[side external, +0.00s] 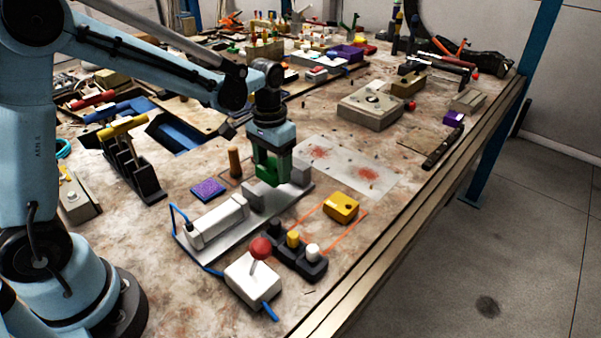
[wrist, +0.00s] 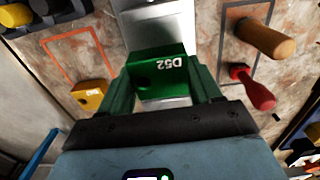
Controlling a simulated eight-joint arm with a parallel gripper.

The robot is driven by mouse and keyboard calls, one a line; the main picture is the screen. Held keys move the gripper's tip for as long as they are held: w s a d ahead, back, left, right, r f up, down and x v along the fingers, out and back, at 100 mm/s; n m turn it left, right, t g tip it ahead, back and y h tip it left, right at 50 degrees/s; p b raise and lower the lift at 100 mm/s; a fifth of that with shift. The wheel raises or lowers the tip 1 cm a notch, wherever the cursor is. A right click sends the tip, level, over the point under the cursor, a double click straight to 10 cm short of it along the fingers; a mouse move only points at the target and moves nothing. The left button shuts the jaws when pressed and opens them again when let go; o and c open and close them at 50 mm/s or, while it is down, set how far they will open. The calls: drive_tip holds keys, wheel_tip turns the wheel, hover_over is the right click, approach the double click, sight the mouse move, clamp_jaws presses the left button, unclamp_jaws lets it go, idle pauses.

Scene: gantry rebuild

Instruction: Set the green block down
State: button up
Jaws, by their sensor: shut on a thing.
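The green block (wrist: 160,76), marked D52, is between the two fingers of my gripper (wrist: 162,100) in the wrist view. My gripper is shut on it. In the side external view, my gripper (side external: 270,168) points down with the green block low between its fingers. It is over or beside a grey metal fixture (side external: 225,222) on the table. Whether the block touches the fixture or hangs just above it, I cannot tell.
A yellow block (side external: 341,207) lies by an orange outline. A button box (side external: 296,257) and a red-knobbed joystick box (side external: 254,277) stand in front. A wooden peg (side external: 234,162) stands behind left, near a purple block (side external: 207,189). A pale stained sheet (side external: 343,164) lies behind right.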

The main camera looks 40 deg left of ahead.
sight(273, 180)
drive_tip(key=shift+a+f, duration=0.1)
drive_tip(key=shift+f, duration=2)
drive_tip(key=shift+f, duration=0.15)
drive_tip(key=o, duration=1.2)
